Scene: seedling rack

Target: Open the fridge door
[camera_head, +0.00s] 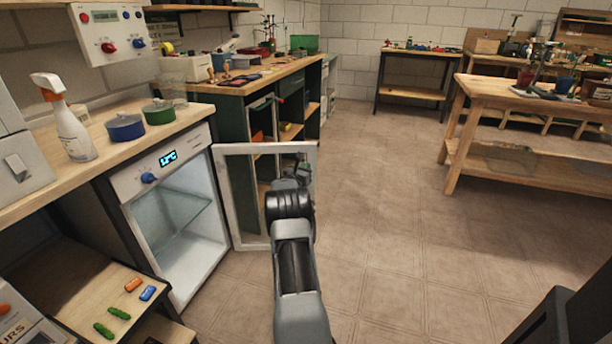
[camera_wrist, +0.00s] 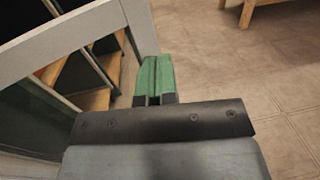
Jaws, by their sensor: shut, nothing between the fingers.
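The fridge (camera_head: 128,180) stands under the left counter, with a blue knob and a lit display on its front panel. Its interior and glass shelf show. The fridge door (camera_head: 262,148), a white frame around a clear pane, stands wide open, swung out to the right. My gripper (camera_head: 301,168) is at the door's free edge, and my arm covers part of the frame. In the wrist view the green fingertips (camera_wrist: 154,78) are shut together and empty, beside the white door frame (camera_wrist: 70,42). I cannot tell whether they touch it.
A low shelf (camera_head: 75,283) with small coloured items is left of the fridge. A spray bottle (camera_head: 72,135) and two pots stand on the counter above. A dark workbench (camera_head: 232,112) is behind the door. The floor (camera_head: 400,230) to the right is clear up to a wooden table (camera_head: 510,93).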

